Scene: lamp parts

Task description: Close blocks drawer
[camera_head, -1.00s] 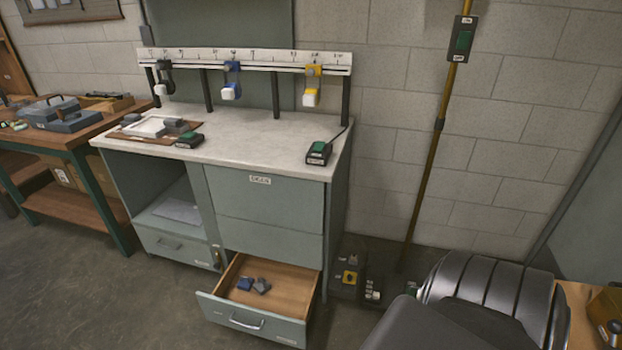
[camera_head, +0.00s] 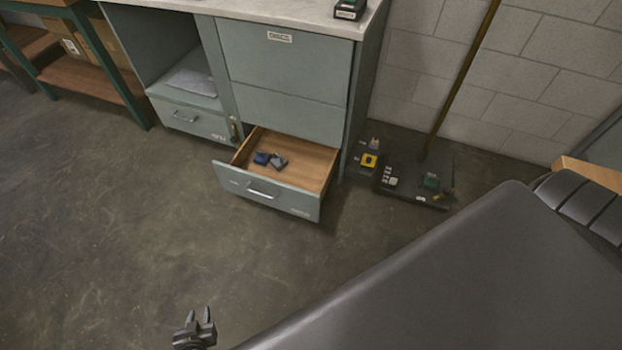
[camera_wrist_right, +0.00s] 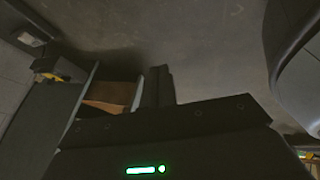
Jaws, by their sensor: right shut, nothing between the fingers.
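The open drawer (camera_head: 285,200) has a grey-green front with a bar handle (camera_head: 263,193) and a wooden inside. It is pulled out from the bottom right of the cabinet. A blue block (camera_head: 262,158) and a grey block (camera_head: 278,162) lie in it. My left gripper (camera_head: 199,316) is open and empty over the floor, in front of and well apart from the drawer. My right gripper shows in the right wrist view (camera_wrist_right: 159,86), shut and empty, beside the drawer's wooden part (camera_wrist_right: 113,94); I cannot tell whether they touch. The head view does not show it.
The grey-green cabinet (camera_head: 283,70) has a second, shut drawer (camera_head: 188,118) at its lower left. A dark floor base (camera_head: 410,180) with small boxes and a pole stands right of the cabinet. The floor in front is clear. My own grey arm covers the lower right.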

